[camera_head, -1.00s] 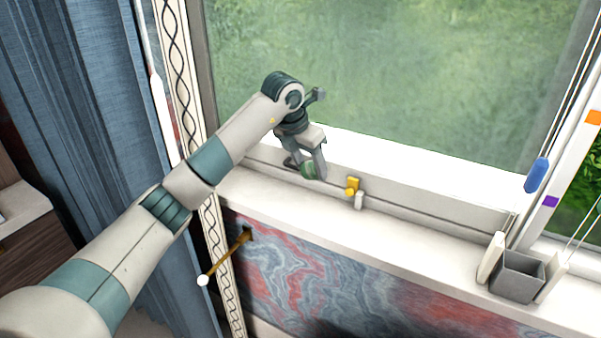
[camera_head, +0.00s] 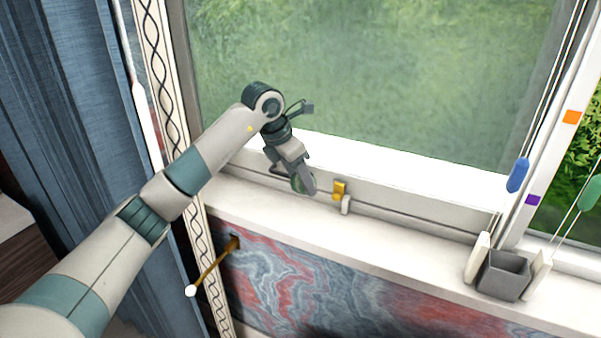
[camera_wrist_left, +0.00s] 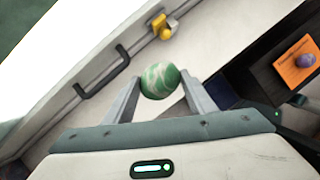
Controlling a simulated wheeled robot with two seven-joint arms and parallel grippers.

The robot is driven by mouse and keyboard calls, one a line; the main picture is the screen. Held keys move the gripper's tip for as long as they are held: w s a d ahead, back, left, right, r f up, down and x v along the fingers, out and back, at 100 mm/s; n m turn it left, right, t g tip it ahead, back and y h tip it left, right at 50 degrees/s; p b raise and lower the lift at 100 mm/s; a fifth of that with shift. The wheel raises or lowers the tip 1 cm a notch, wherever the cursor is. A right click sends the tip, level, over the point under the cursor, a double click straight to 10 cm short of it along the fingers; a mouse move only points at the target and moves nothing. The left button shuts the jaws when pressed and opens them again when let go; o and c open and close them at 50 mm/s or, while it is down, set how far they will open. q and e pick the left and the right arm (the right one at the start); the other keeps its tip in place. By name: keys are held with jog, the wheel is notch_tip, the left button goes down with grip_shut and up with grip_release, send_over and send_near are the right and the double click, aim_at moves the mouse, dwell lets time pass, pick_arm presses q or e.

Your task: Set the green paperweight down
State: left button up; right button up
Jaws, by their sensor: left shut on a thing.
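The green paperweight (camera_wrist_left: 160,81) is a round ball with pale marbling, held between the two fingers of my left gripper (camera_wrist_left: 160,92) in the left wrist view. In the head view my left gripper (camera_head: 303,188) points down at the white window sill (camera_head: 400,242), at its left part. Only a sliver of the green paperweight (camera_head: 296,184) shows there, mostly hidden by a finger. I cannot tell whether the ball touches the sill. My right gripper is not in view.
A yellow piece (camera_head: 339,188) and a small white block (camera_head: 346,205) stand just right of the gripper. A grey box (camera_head: 503,276) sits far right on the sill. A dark handle (camera_wrist_left: 103,76) is on the frame. The sill between block and box is clear.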

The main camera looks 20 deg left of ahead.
pick_arm(q)
jog(key=s+f+m+g+y, duration=0.1)
jog(key=s+f+m+g, duration=0.1)
jog(key=s+m, duration=0.7)
jog(key=s+d+f+m+g+y, duration=0.1)
jog(key=s+f+m+g, duration=0.2)
jog(key=s+m, duration=0.6)
jog(key=s+d+f+m+g, duration=0.1)
jog(key=s+f+m+g, duration=0.1)
jog(key=s+m, duration=0.8)
jog(key=shift+f+g+y, duration=0.25)
jog(key=shift+g+y, duration=0.15)
jog(key=shift+g, duration=0.2)
jog(key=shift+d, duration=0.15)
